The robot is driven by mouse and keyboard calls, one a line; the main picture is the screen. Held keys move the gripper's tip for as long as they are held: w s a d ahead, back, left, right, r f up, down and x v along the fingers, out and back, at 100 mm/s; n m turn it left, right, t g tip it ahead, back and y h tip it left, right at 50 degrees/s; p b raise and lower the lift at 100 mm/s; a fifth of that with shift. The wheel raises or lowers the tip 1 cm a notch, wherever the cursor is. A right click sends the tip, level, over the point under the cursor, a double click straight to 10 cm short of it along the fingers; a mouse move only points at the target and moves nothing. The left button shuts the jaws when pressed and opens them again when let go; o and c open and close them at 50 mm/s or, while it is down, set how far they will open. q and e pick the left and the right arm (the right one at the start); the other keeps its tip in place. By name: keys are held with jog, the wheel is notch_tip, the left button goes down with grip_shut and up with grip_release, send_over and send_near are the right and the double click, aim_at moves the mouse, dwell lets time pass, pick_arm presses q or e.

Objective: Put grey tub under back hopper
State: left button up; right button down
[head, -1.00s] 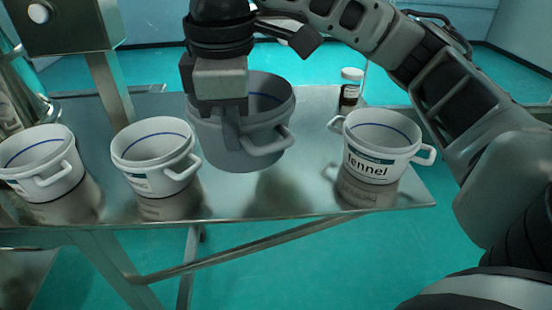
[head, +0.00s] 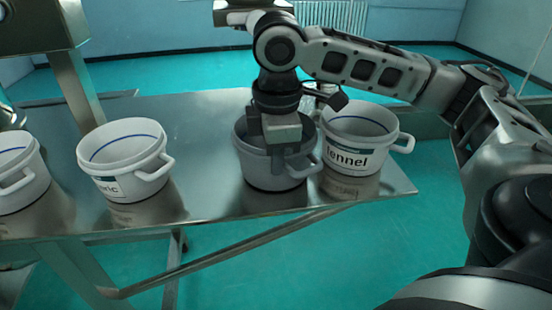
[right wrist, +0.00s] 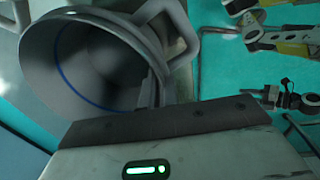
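The grey tub (head: 268,174) is at the table's front right, just left of the white fennel tub (head: 358,158). It stands upright, on the table or just above it; I cannot tell which. My right gripper (head: 284,150) comes down over its near rim and is shut on it. In the right wrist view the grey tub (right wrist: 75,75) shows its open mouth and a blue inner line beside the gripper. The back hopper cannot be made out.
A white tub (head: 125,168) with a partly readable label and another white tub (head: 18,180) stand at the left of the metal table (head: 200,130). A metal post (head: 78,85) carrying a box rises behind them. The table between the labelled tub and the grey tub is clear.

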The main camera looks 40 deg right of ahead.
jog(key=shift+f, duration=0.15)
jog(key=c, duration=1.7)
grip_release()
